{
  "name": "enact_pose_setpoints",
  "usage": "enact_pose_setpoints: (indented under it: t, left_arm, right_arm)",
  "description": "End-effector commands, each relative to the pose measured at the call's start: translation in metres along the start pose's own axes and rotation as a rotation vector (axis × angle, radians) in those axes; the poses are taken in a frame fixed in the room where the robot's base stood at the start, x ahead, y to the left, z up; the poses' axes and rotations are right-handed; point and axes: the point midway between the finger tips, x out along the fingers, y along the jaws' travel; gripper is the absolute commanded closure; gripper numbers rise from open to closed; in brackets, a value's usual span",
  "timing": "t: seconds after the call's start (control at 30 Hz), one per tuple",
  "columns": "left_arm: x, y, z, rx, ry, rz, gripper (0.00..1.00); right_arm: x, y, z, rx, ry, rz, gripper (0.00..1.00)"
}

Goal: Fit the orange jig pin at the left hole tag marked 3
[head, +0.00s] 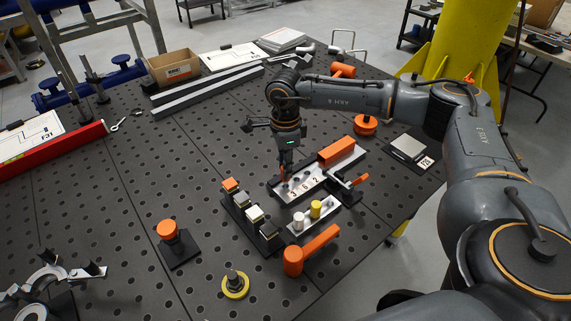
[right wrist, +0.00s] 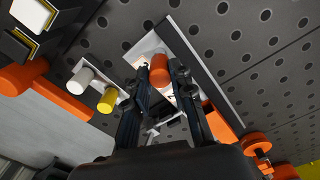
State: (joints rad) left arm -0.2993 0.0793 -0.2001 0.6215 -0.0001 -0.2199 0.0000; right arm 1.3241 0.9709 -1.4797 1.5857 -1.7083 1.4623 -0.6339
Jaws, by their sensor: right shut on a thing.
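My right gripper (head: 286,172) points down at the left end of a light metal jig plate (head: 274,184). It is shut on the orange jig pin (right wrist: 160,72), whose round orange end shows between the two fingers in the right wrist view. The plate carries tags reading 3 (head: 293,194), 6 (head: 305,187) and 2 (head: 317,180) from left to right. The pin is over or at the plate near tag 3. Its lower end and the hole are hidden, so I cannot tell whether it is seated. My left gripper is out of view.
A white tray (head: 303,231) with a white pin (head: 298,220) and a yellow pin (head: 316,209) stands in front of the plate. An orange block (head: 342,151) sits at its far end. A black block rack (head: 240,212) is at the left, an orange-handled tool (head: 312,250) in front.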

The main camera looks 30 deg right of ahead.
Motion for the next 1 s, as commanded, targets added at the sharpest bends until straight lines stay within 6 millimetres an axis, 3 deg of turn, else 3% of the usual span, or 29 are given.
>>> enact_pose_setpoints:
  t: [1.0]
  left_arm:
    - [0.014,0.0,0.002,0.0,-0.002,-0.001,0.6]
  right_arm:
    - [0.017,0.0,0.0,0.0,0.0,0.0,1.0]
